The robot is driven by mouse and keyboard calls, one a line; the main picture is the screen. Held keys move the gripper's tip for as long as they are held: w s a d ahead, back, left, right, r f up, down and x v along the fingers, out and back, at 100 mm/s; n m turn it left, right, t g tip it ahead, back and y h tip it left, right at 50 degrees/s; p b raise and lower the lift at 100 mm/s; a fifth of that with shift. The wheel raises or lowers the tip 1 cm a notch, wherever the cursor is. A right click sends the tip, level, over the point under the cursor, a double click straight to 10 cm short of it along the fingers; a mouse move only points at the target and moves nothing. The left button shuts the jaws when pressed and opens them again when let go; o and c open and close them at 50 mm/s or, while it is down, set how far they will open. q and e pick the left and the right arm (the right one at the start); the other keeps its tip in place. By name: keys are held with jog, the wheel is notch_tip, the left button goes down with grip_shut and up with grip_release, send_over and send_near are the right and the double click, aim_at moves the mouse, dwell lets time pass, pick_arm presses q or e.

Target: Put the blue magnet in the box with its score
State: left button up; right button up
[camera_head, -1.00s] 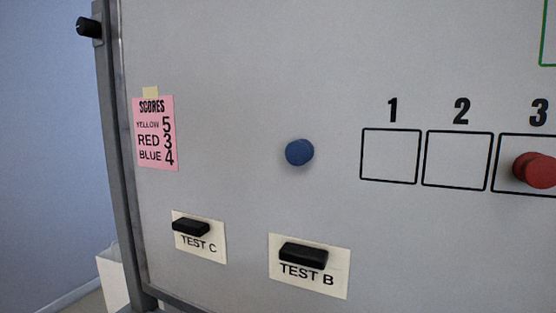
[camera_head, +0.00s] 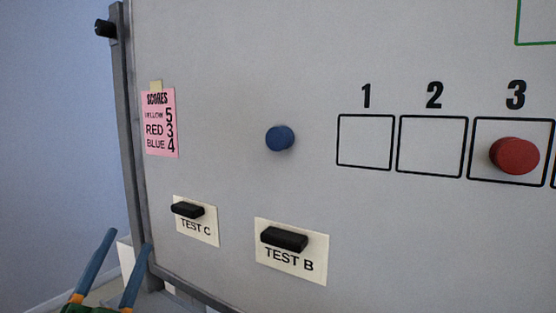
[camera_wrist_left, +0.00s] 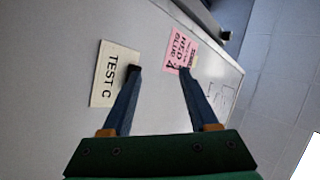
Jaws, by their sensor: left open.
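The blue magnet (camera_head: 280,138) sits on the whiteboard (camera_head: 230,60), left of the numbered boxes. A pink score note (camera_head: 160,123) reads yellow 5, red 3, blue 4. Box 1 (camera_head: 364,165) and box 2 (camera_head: 431,172) are empty; box 3 (camera_head: 482,174) holds a red magnet (camera_head: 515,155). Only a sliver of what lies right of box 3 shows at the picture's edge. My left gripper (camera_head: 127,241) is open and empty at the lower left, below and left of the blue magnet and apart from it. It also shows in the left wrist view (camera_wrist_left: 158,69). My right gripper is out of view.
Black magnets hold the TEST C card (camera_head: 197,227) and the TEST B card (camera_head: 290,262) low on the board. The board's frame post (camera_head: 128,130) stands at the left. The board around the blue magnet is clear.

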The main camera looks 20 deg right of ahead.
pick_arm(q)
jog(key=s+d+r+m+g+h, duration=0.75)
jog(key=r+m+g+h, duration=0.45)
jog(key=m, duration=0.5)
jog(key=m+y, duration=0.8)
jog(key=m, duration=0.6)
send_near(275, 140)
jog(key=p+x, duration=0.1)
jog(key=x, duration=0.1)
jog(key=p+x, duration=0.1)
jog(key=x, duration=0.1)
jog(key=p+x, duration=0.1)
jog(key=shift+w+d+r+p, duration=0.2)
jog(key=shift+d+r+p, duration=0.1)
jog(key=shift+d, duration=0.05)
jog(key=shift+w+d+f+b, duration=0.2)
jog(key=shift+w+d, duration=0.1)
jog(key=shift+d, duration=0.15)
jog(key=shift+w+d+f+b, duration=0.15)
jog(key=shift+w+d, duration=0.15)
jog(key=shift+d, duration=0.15)
jog(key=shift+w+d, duration=0.25)
jog(key=shift+w, duration=0.05)
